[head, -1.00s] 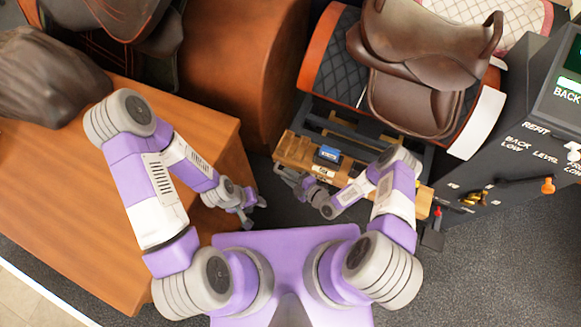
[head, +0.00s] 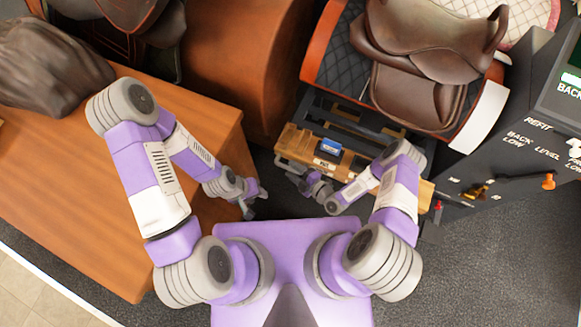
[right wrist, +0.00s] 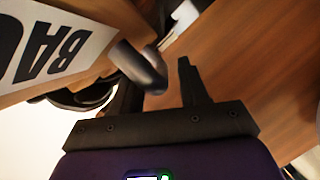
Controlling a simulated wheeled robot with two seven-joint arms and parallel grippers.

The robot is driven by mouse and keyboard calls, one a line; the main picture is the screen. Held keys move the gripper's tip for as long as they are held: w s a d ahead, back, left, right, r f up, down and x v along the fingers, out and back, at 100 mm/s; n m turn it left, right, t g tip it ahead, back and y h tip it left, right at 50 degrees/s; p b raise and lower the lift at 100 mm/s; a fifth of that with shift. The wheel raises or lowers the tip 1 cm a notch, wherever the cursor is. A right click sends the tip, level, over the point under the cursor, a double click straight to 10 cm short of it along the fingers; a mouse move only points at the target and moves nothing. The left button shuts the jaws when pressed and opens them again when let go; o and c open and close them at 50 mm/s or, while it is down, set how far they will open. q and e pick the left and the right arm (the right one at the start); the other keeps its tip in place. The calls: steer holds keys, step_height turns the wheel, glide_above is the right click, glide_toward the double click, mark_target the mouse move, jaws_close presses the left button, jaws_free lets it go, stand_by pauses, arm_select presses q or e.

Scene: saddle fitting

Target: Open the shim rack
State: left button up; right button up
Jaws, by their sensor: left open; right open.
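The shim rack (head: 355,164) is a wooden tray low under the saddle stand, with a blue box and a small white label at its left part. A grey bar handle (head: 287,163) sticks out at its left end. My right gripper (head: 301,179) is close to this handle. In the right wrist view my right gripper (right wrist: 158,88) is open, and the rounded end of the grey handle (right wrist: 140,68) shows at its fingers. Whether they touch cannot be told. My left gripper (head: 255,202) is open and empty beside the wooden bench.
A wooden bench (head: 60,190) fills the left side. A brown saddle (head: 420,50) sits on the stand behind the rack. A dark control cabinet (head: 500,160) with levers stands at the right. Grey floor (head: 480,250) is clear at the lower right.

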arm_select(q)
steer(key=shift+r+p, duration=0.6)
steer(key=shift+r, duration=0.2)
arm_select(e)
steer(key=v, duration=0.6)
